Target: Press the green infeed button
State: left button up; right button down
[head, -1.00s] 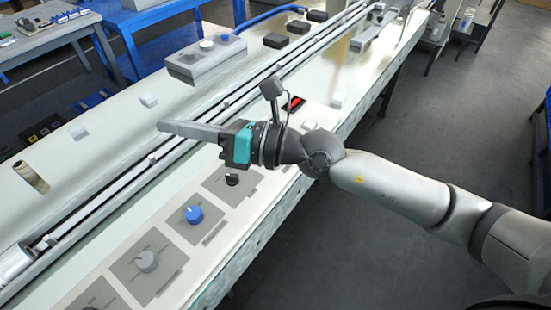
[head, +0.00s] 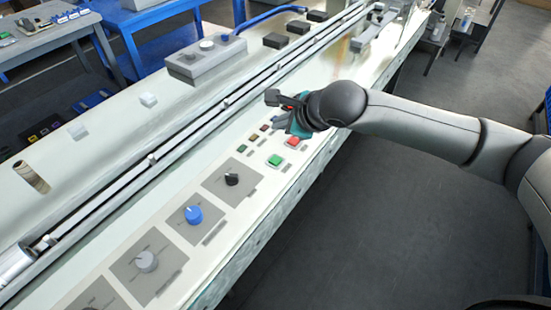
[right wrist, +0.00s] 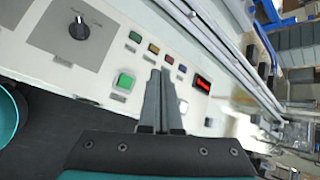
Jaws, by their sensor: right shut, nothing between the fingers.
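The large green button also shows in the right wrist view (right wrist: 124,82), left of my fingers. A small green button (right wrist: 135,37) starts a row of small coloured ones; I cannot read which green one is labelled infeed. My right gripper (right wrist: 160,73) is shut and empty, its fingers over the panel between the large green button and a white button (right wrist: 183,106). In the head view it is beyond the red button, partly hidden by its wrist. My left gripper is not in view.
A black knob (head: 231,179), a blue knob (head: 193,214) and a grey knob (head: 147,261) are on the panel nearer the camera. A long rail (head: 190,128) runs beside them. A lit red display (right wrist: 203,83) is near my fingers. Floor at right is clear.

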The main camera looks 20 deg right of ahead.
jog(key=b, duration=0.6)
send_over(279, 162)
notch_tip(279, 162, down, 8)
jog(key=shift+f, duration=0.4)
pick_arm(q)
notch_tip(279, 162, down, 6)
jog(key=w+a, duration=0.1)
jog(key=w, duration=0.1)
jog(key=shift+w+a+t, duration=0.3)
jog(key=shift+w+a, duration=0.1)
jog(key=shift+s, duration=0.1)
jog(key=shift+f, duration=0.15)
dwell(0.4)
pick_arm(e)
jog(key=shift+f+b, duration=0.25)
jog(key=shift+b, duration=0.35)
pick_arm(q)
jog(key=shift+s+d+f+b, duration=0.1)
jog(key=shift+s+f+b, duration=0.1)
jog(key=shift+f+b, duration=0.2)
pick_arm(e)
jog(key=shift+s+d+f, duration=0.1)
jog(key=shift+d+f, duration=0.1)
jog(key=shift+f, duration=0.05)
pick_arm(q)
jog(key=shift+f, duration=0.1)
pick_arm(e)
jog(key=shift+f, duration=0.1)
